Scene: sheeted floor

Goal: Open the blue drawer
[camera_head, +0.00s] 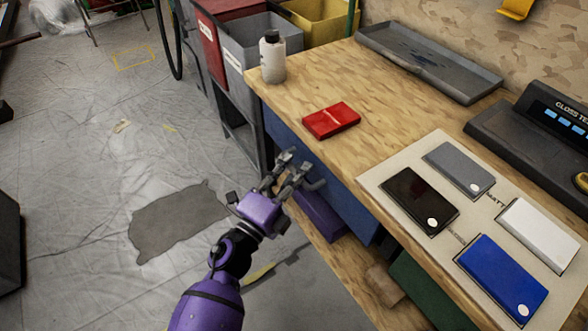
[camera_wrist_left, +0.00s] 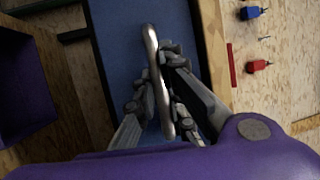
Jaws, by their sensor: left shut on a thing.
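The blue drawer (camera_head: 345,202) is under the front edge of the wooden workbench, its front roughly in line with that edge. My left gripper (camera_head: 294,168) is at the drawer front in the head view, with the arm reaching in from below. In the left wrist view the blue front (camera_wrist_left: 125,35) fills the upper middle. A metal bar handle (camera_wrist_left: 153,55) stands out from it. The fingers of my left gripper (camera_wrist_left: 160,90) are on either side of the handle and shut on it. My right gripper is in neither view.
On the bench top (camera_head: 320,75) are a red box (camera_head: 331,120), a white bottle (camera_head: 272,60), a grey tray (camera_head: 425,62) and sample plates on a board. A purple bin (camera_head: 318,215) sits below the drawer. The sheeted floor (camera_head: 90,110) at left is largely open.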

